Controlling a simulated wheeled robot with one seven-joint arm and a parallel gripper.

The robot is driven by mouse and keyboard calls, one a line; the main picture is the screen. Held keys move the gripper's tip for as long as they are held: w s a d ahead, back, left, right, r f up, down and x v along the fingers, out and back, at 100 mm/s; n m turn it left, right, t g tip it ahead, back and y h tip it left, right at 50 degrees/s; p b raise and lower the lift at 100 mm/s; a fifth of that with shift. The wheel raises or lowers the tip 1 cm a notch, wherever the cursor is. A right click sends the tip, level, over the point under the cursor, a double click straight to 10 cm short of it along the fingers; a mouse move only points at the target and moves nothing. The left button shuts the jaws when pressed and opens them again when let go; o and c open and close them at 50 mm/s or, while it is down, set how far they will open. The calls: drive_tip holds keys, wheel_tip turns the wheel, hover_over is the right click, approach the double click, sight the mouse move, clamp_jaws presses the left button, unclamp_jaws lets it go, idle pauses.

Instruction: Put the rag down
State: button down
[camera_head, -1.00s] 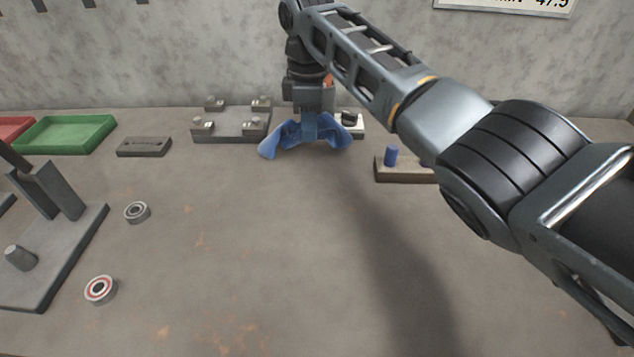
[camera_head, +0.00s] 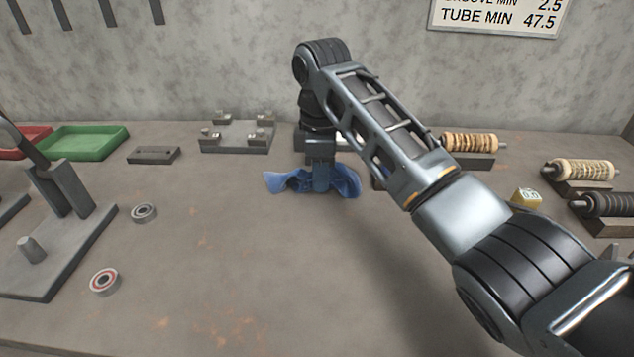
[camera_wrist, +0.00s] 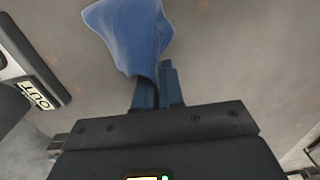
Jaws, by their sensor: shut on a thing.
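The blue rag (camera_head: 343,181) hangs in folds from my gripper (camera_head: 320,186), low over the middle of the bench in the head view. My gripper points down and is shut on the rag's middle, with cloth spreading out to both sides. Whether the rag's lower folds touch the bench, I cannot tell. In the wrist view the rag (camera_wrist: 130,35) spreads beyond the blue fingers (camera_wrist: 158,90) and covers part of them.
A grey fixture plate (camera_head: 236,138) and a small dark block (camera_head: 153,155) stand behind to the left, near a green tray (camera_head: 85,142). Two bearings (camera_head: 144,212) (camera_head: 105,281) lie at left. Rollers on stands (camera_head: 582,170) are at right. The front middle bench is clear.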

drive_tip(key=c, duration=0.9)
unclamp_jaws()
drive_tip(key=r+p, duration=0.2)
drive_tip(key=s+r+p, duration=0.1)
drive_tip(key=r+p, duration=0.1)
drive_tip(key=p, duration=0.1)
drive_tip(key=shift+s+d+p, duration=0.15)
drive_tip(key=shift+p, duration=0.2)
drive_tip(key=s+r+p, duration=0.1)
drive_tip(key=r+p, duration=0.1)
drive_tip(key=s+r+p, duration=0.1)
drive_tip(key=r+p, duration=0.1)
drive_tip(key=p, duration=0.1)
drive_tip(key=r+p, duration=0.2)
drive_tip(key=shift+s+d, duration=0.35)
drive_tip(key=shift+s, duration=0.05)
drive_tip(key=shift+w+f, duration=0.15)
drive_tip(key=shift+w, duration=0.05)
drive_tip(key=shift+c, duration=1.3)
drive_tip(key=shift+w+f, duration=0.15)
drive_tip(key=shift+w, duration=0.2)
drive_tip(key=shift+c, duration=0.8)
drive_tip(key=w, duration=0.1)
drive_tip(key=w+f, duration=0.1)
drive_tip(key=w, duration=0.1)
drive_tip(key=shift+w+d+f, duration=0.3)
drive_tip(key=shift+f, duration=0.05)
clamp_jaws()
drive_tip(key=shift+f, duration=1.4)
